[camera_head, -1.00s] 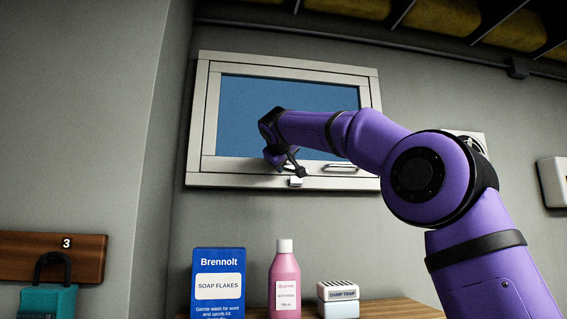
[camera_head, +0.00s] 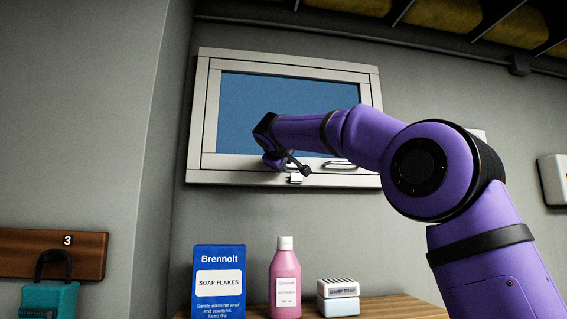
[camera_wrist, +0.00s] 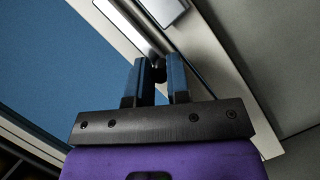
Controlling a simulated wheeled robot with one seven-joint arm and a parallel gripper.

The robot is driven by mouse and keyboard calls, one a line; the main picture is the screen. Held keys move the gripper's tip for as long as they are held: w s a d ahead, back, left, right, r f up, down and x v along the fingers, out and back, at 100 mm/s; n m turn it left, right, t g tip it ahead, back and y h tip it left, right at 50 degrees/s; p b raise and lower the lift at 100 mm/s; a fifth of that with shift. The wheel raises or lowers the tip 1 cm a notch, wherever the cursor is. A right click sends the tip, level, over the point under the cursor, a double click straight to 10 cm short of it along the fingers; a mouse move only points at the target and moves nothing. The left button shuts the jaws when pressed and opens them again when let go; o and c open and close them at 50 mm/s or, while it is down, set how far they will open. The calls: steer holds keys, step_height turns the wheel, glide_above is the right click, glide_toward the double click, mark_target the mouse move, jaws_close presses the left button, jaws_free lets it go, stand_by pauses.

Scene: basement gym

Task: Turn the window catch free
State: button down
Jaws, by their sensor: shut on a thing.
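The window (camera_head: 208,120) has a pale frame and blue pane on the wall ahead. My gripper (camera_wrist: 159,68) is shut on the window catch (camera_wrist: 158,73), whose small dark end shows between the two fingers in the wrist view; the fingers hide most of it. In the head view my gripper (camera_head: 272,162) is at the window's lower rail and its fingertips are hidden. A thin dark piece with a knobbed end slants down right beside it; I cannot tell whether it is the catch. A small white block (camera_head: 296,179) sits just below on the frame.
A pull handle (camera_head: 340,164) is on the lower rail, right of my gripper. Below, a wooden shelf (camera_head: 390,307) holds a blue soap box (camera_head: 219,260), a pink bottle (camera_head: 285,275) and a damp trap (camera_head: 338,300).

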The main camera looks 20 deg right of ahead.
steer(key=c, duration=1.1)
jaws_free()
steer(key=v, duration=1)
steer(key=shift+s+a, duration=0.25)
steer(key=shift+s, duration=0.05)
steer(key=s+d+f+m+g+y, duration=0.2)
steer(key=s+f+m+g+y, duration=0.1)
steer(key=s+f, duration=1.5)
steer(key=s+d+f+m+g+y, duration=0.2)
steer(key=s+d+f+g+y, duration=0.1)
steer(key=s+f, duration=1.6)
step_height(320, 180, down, 6)
steer(key=shift+s+r+m+g+y, duration=0.1)
steer(key=shift+s+m+g+y, duration=0.25)
steer(key=shift+g+y, duration=0.7)
